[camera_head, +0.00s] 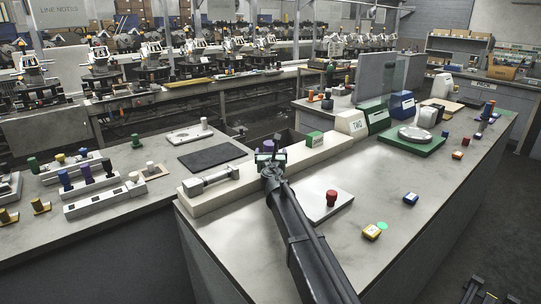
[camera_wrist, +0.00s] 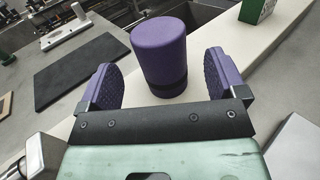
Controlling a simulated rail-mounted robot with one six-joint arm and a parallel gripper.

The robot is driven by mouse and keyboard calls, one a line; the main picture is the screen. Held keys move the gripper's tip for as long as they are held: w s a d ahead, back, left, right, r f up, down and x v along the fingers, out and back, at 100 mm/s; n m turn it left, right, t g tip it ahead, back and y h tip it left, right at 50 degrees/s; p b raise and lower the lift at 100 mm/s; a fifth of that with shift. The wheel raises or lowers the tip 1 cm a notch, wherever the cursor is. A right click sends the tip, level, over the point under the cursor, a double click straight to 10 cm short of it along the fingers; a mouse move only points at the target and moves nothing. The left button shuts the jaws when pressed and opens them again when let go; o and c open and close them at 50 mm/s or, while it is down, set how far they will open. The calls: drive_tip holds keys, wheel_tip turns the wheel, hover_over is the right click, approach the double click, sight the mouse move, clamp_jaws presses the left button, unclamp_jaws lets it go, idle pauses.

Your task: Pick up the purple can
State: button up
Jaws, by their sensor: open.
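The purple can (camera_wrist: 159,52) stands upright on a pale raised ledge, with a dark band near its base. In the head view only a bit of the can (camera_head: 268,146) shows just beyond my gripper (camera_head: 270,158). In the wrist view my gripper (camera_wrist: 170,85) is open, its two purple-padded fingers on the left and right of the can. The can sits mostly ahead of the fingers, with its lower part near the level between them. Gaps show on both sides, so the fingers do not appear to touch it.
A red knob (camera_head: 331,197) stands on a plate near my arm. A black mat (camera_head: 212,158) lies on the left table.

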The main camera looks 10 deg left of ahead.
sight(271, 151)
drive_tip(key=w, duration=0.5)
drive_tip(key=shift+a, duration=0.3)
drive_tip(key=shift+c, duration=0.2)
drive_tip(key=c, duration=1.1)
drive_tip(key=shift+r, duration=0.15)
